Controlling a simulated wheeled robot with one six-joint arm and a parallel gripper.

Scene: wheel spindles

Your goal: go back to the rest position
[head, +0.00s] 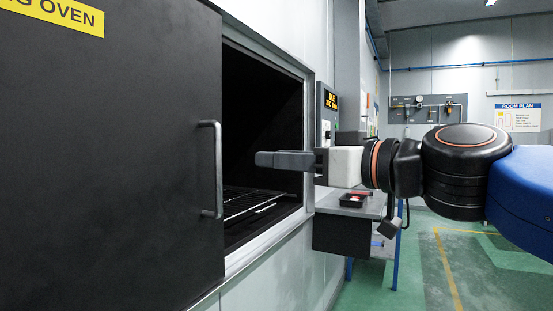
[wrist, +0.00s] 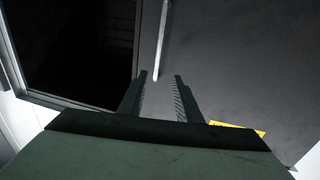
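My gripper (head: 264,160) reaches in from the right in the head view, level, in front of the dark oven opening (head: 262,120). In the wrist view my gripper (wrist: 160,75) has its two fingers apart, with nothing between them. The black oven door (head: 110,150) fills the left of the head view, and the opening is uncovered to its right. The door's grey bar handle (head: 218,168) is left of my fingertips. In the wrist view the handle (wrist: 162,40) appears beyond the fingertips, and I see no contact.
A wire rack (head: 245,203) lies inside the oven. A control panel (head: 328,110) is on the wall right of the opening. The green floor (head: 480,270) at right looks clear.

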